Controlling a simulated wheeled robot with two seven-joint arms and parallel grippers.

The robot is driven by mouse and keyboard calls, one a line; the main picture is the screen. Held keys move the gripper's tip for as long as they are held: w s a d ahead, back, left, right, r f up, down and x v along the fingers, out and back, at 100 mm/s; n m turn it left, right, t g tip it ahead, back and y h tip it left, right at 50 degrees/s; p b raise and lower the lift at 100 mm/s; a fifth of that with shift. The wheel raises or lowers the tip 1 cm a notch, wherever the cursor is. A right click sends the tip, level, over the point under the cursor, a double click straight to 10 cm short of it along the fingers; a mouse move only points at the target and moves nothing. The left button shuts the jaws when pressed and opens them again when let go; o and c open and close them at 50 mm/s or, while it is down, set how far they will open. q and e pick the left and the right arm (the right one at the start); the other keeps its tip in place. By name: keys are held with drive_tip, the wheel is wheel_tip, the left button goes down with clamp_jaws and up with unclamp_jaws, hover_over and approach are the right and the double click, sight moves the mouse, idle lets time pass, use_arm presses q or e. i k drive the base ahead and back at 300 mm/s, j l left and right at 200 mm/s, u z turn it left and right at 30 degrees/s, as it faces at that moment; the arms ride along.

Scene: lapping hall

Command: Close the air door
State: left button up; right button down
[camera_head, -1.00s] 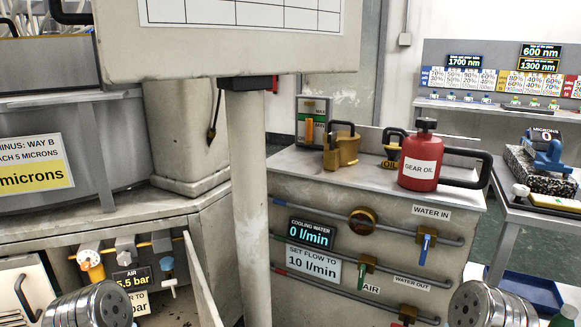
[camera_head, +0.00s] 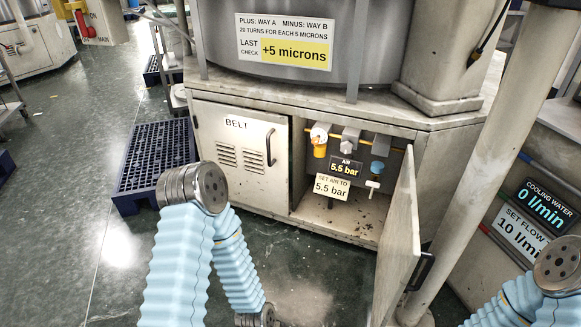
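The air door (camera_head: 400,245) is a pale metal panel hinged at the right side of the open air compartment in the base cabinet. It stands wide open, swung out toward me, with a dark handle (camera_head: 420,272) on its outer face. Inside the compartment are an air display (camera_head: 345,167) reading 5.5 bar, a "set air to 5.5 bar" label (camera_head: 331,187), an orange-and-white fitting and a blue-topped valve (camera_head: 376,170). Neither visible arm part touches the door.
The belt door (camera_head: 240,150) beside the compartment is shut. A sloping pale post (camera_head: 480,165) stands right of the air door, near its handle side. A dark blue slatted platform (camera_head: 150,165) lies on the left. Green floor is open in front of the cabinet.

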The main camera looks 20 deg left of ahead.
sight(398, 252)
drive_tip(key=u, duration=0.2)
drive_tip(key=l+u, duration=0.5)
drive_tip(key=l, duration=1.25)
drive_tip(key=k+l+u, duration=0.5)
drive_tip(key=i, duration=0.5)
